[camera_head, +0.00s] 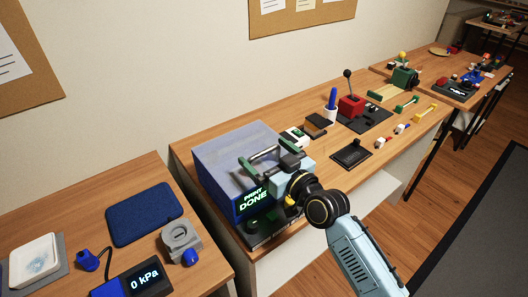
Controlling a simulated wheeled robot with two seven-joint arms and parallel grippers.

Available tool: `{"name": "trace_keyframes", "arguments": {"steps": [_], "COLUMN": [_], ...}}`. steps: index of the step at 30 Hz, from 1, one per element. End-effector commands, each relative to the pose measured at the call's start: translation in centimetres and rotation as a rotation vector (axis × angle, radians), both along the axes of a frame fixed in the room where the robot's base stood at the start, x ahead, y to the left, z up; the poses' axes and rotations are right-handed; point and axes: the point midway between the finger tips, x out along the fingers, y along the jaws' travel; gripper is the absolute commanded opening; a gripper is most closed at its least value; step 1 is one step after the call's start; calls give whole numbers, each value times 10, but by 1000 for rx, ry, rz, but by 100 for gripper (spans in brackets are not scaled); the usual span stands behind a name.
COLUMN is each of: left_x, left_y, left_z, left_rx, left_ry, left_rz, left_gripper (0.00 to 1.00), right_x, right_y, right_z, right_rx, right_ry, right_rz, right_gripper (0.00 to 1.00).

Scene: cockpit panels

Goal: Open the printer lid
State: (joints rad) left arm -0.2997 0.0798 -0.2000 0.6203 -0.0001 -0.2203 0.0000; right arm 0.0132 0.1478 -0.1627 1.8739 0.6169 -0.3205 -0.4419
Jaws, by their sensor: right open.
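The printer (232,142) is a blue-grey box at the near left end of the long wooden table. Its dark blue front shows "PRINT DONE" in green letters. The lid looks closed, and no raised part shows. My right gripper (252,160) is over the printer's front right part, its two dark, green-tipped fingers spread apart with nothing seen between them. It hides part of the printer's top and front, and I cannot tell whether it touches the lid. My left gripper is out of view.
Beside the printer are a small white-and-green item (296,136), a black tray (351,154) and a red lever box (351,106). A separate table at left holds a blue pad (144,214) and a "0 kPa" gauge (146,279). A gap parts the tables.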

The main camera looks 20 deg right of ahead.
Motion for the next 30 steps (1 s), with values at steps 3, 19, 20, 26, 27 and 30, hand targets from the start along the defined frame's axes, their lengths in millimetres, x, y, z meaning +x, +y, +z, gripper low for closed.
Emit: {"name": "trace_keyframes", "arguments": {"steps": [3, 19, 20, 26, 27, 30], "left_x": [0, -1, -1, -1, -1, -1], "left_y": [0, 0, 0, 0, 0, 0], "left_z": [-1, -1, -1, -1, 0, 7], "left_rx": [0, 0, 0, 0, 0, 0], "left_ry": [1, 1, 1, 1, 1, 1], "left_rz": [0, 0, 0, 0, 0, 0], "left_gripper": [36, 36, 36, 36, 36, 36], "right_x": [10, 13, 13, 13, 13, 14], "right_y": [4, 5, 5, 5, 5, 6], "right_z": [0, 0, 0, 0, 1, 4], "right_rx": [0, 0, 0, 0, 0, -4], "right_ry": [-1, 0, 0, 0, 1, 10], "right_rz": [1, 1, 1, 1, 1, 1], "right_gripper": [100, 78, 74, 53, 53, 53]}}
